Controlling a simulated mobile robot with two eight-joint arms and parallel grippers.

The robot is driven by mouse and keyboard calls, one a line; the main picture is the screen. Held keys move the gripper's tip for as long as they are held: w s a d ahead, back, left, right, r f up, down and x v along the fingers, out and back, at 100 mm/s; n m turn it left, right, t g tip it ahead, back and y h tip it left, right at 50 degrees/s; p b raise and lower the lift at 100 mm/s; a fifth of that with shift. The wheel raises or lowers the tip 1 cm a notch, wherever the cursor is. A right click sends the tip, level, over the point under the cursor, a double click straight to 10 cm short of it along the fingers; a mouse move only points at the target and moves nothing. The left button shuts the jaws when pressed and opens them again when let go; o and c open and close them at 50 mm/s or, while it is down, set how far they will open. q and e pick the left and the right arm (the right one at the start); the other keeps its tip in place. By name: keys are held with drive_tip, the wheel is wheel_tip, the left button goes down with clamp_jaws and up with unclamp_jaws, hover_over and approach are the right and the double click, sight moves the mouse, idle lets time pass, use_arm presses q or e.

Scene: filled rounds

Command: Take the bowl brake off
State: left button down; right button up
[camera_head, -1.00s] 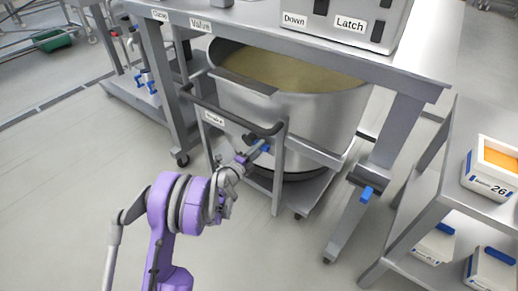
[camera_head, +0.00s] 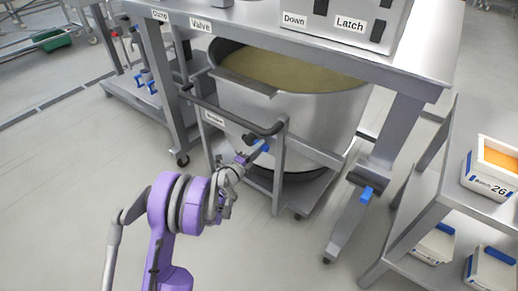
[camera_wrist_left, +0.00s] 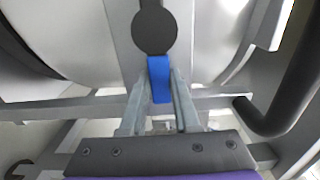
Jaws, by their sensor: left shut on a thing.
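The big steel bowl (camera_head: 290,110) sits in a wheeled frame under the bench and holds a yellowish mass. The brake lever, a blue handle (camera_wrist_left: 159,80) on a dark round hub (camera_wrist_left: 154,28), is on the frame's front; in the head view the handle's blue end (camera_head: 265,147) shows beside the bowl. My left gripper (camera_wrist_left: 160,86) is shut on the blue handle, one finger on each side. In the head view the left gripper (camera_head: 249,157) reaches the handle from the lower left. The right gripper is not in view.
A dark push bar (camera_head: 232,121) crosses the frame just above the lever. The bench (camera_head: 270,45) overhangs the bowl. A shelf with tubs (camera_head: 492,168) stands at the right. The floor (camera_head: 90,190) to the left is clear.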

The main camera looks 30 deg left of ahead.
sight(256, 140)
use_arm(q)
drive_tip(key=shift+r+n, duration=0.15)
drive_tip(key=shift+n, duration=0.15)
drive_tip(key=r+n, duration=0.1)
drive_tip(key=n, duration=0.2)
drive_tip(key=shift+a+r+n+p, duration=0.2)
drive_tip(key=shift+r+n+p, duration=0.1)
drive_tip(key=shift+r+p, duration=0.05)
drive_tip(key=r+n, duration=0.1)
drive_tip(key=n, duration=0.1)
drive_tip(key=a+n, duration=0.1)
drive_tip(key=n, duration=0.1)
drive_tip(key=shift+r, duration=0.4)
drive_tip(key=shift+w+a+r+n, duration=0.1)
drive_tip(key=shift+a+r+n, duration=0.4)
drive_tip(key=shift+n, duration=1.15)
drive_tip(key=shift+w+a+r+n, duration=0.1)
drive_tip(key=shift+a+n, duration=0.75)
drive_tip(key=shift+n, duration=0.85)
drive_tip(key=shift+a+r+n, duration=0.25)
drive_tip(key=shift+a+n, duration=0.45)
drive_tip(key=shift+n, duration=0.95)
drive_tip(key=c, duration=0.6)
unclamp_jaws()
drive_tip(key=shift+c, duration=0.2)
